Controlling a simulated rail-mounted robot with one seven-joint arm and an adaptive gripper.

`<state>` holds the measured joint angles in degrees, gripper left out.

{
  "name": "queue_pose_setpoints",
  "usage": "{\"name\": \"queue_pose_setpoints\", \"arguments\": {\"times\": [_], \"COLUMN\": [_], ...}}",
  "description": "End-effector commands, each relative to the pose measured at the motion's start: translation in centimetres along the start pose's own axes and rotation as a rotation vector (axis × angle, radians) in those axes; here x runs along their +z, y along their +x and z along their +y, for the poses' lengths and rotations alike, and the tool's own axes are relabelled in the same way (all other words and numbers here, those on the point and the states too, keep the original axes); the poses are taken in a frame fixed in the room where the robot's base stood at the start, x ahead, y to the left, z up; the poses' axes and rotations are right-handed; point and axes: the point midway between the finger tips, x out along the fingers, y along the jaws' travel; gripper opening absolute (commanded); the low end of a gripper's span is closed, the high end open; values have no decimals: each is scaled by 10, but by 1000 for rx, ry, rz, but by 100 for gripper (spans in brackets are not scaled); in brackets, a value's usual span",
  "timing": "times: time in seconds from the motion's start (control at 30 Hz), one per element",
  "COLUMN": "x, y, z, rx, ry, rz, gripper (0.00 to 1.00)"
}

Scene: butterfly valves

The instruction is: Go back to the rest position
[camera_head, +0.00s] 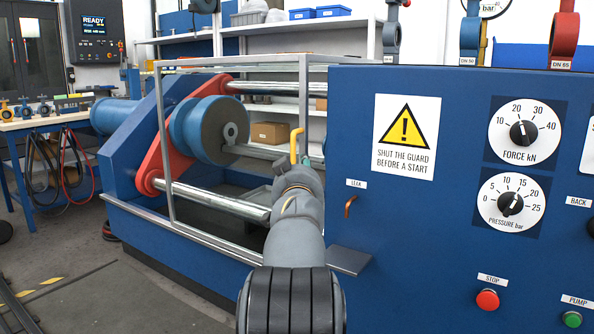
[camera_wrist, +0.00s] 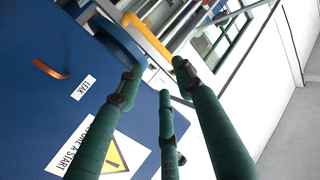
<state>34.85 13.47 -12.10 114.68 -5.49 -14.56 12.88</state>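My gripper (camera_wrist: 159,78) shows in the wrist view as three green fingers, spread apart with nothing held between them. In the head view my grey arm reaches forward in the middle and hides most of the gripper. A yellow handle (camera_head: 295,146) stands just beyond my wrist, by the grey guard frame (camera_head: 164,140) of the test machine. The handle also shows beyond the fingertips in the wrist view (camera_wrist: 147,37). I cannot tell the exact gap between fingers and handle.
The blue control panel (camera_head: 450,240) stands close on the right, with gauges, a warning sign (camera_head: 406,137), a red stop button (camera_head: 487,300) and a copper-coloured leak lever (camera_head: 349,206). A workbench (camera_head: 20,124) stands at the far left. The floor at front left is mostly clear.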

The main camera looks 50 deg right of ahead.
Motion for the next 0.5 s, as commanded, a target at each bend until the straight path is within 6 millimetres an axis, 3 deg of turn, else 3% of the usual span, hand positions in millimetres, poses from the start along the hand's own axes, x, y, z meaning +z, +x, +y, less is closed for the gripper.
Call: {"name": "queue_pose_setpoints", "arguments": {"times": [0.33,0.5], "x": [0,0], "y": [2,19], "z": [0,0], "rx": [0,0], "ry": [0,0], "rz": [0,-1], "gripper": [36,36]}}
